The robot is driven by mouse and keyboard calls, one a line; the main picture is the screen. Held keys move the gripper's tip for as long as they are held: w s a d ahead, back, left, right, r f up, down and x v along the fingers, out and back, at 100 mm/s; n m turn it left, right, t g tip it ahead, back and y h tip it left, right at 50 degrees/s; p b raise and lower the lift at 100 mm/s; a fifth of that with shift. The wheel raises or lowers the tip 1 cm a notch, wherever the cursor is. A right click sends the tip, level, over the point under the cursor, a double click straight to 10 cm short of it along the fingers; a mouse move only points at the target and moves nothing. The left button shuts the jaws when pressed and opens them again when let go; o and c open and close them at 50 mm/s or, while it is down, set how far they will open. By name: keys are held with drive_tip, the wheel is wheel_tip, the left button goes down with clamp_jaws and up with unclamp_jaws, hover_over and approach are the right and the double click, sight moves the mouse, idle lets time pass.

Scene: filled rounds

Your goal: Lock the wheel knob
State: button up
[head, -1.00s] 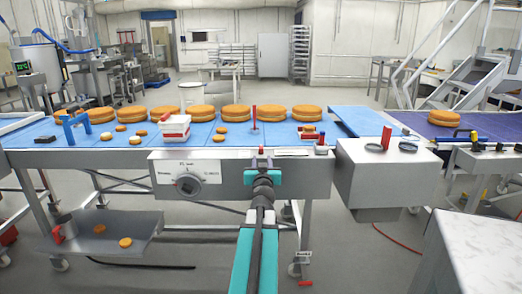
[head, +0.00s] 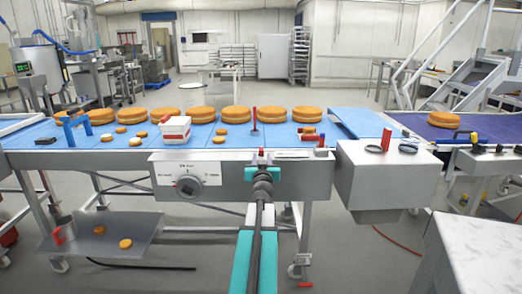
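A round dark knob (head: 188,187) sits on the white plate on the front of the conveyor table, left of my arm; it may be the wheel knob, but I cannot tell for sure. The plate's lettering is too small to read. A caster with a red lever (head: 302,259) stands at the foot of the table leg, right of my arm. My gripper (head: 262,163) points away from me at the middle of the table's front panel, right of the dark knob and apart from it. Its fingertips are small and partly hidden by the wrist, so their opening is unclear.
The blue conveyor table (head: 216,142) bears several orange cakes and a white box (head: 175,129). A grey box (head: 385,178) juts forward at right. A lower shelf (head: 100,238) sticks out at left. A pale worktop (head: 485,240) fills the lower right. The floor between is mostly clear.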

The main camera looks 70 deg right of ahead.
sight(261, 150)
drive_tip(key=shift+p+x, duration=0.4)
drive_tip(key=shift+x, duration=4.6)
drive_tip(key=shift+c, duration=0.2)
clamp_jaws()
